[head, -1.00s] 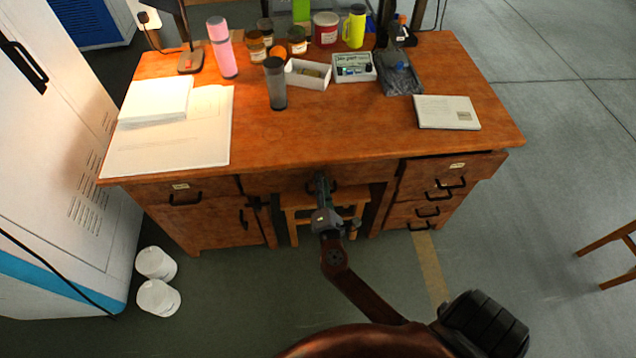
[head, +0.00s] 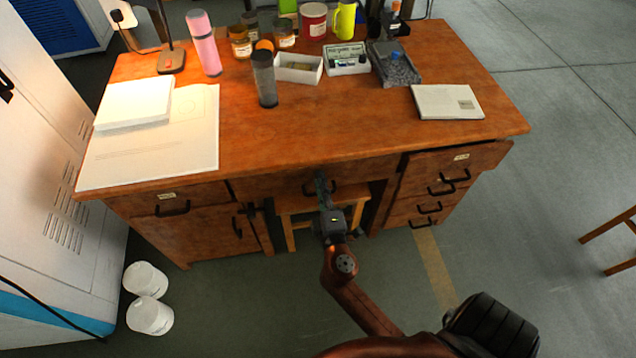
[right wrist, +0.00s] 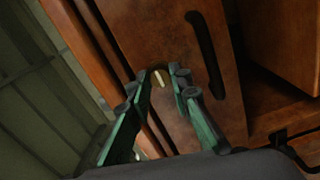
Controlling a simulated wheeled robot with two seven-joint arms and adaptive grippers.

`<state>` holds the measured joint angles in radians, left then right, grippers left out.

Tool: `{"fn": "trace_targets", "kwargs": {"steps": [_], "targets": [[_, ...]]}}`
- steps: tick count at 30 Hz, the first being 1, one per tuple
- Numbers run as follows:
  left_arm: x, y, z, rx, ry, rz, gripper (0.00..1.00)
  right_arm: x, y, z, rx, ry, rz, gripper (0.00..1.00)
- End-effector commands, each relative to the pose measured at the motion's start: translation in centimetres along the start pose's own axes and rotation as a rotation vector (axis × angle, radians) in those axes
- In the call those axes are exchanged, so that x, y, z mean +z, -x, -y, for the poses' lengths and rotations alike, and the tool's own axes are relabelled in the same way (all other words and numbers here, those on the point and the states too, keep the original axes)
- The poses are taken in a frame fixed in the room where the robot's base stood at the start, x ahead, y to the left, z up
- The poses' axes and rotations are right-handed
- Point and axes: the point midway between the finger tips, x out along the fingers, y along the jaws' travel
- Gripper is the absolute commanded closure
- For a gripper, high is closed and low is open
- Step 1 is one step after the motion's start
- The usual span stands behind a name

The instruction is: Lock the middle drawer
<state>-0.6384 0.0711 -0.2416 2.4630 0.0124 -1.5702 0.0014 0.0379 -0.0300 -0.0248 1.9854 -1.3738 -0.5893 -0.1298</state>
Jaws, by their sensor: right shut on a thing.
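The middle drawer (head: 272,184) is the wide wooden front under the desk top, and it looks shut. Its dark handle (right wrist: 207,52) shows in the right wrist view, to the right of my fingers. My right gripper (head: 320,184) is at the drawer front, beside the handle. In the right wrist view my right gripper (right wrist: 157,88) has its green fingertips around a small pale piece, likely the key (right wrist: 157,77), close against the wood. The lock itself is hidden. My left gripper is not in view.
The desk top (head: 310,130) holds a lamp, bottles, jars, trays and papers. The top right drawer (head: 458,160) stands out a little. A wooden stool (head: 290,232) is under the desk. White buckets (head: 150,315) stand on the floor at left.

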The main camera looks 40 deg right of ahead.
Motion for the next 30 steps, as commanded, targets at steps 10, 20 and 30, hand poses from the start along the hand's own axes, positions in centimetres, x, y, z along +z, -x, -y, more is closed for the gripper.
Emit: {"fn": "trace_targets", "kwargs": {"steps": [10, 20, 30], "targets": [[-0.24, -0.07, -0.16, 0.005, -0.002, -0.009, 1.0, 0.0, 0.0, 0.04, -0.001, -0.023, 0.0, 1.0], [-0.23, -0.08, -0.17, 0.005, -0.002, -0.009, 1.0, 0.01, 0.01, 0.05, -0.001, -0.021, 0.0, 0.71], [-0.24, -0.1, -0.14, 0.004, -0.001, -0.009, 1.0, 0.01, 0.02, 0.03, -0.001, -0.02, 0.0, 0.63]]}}
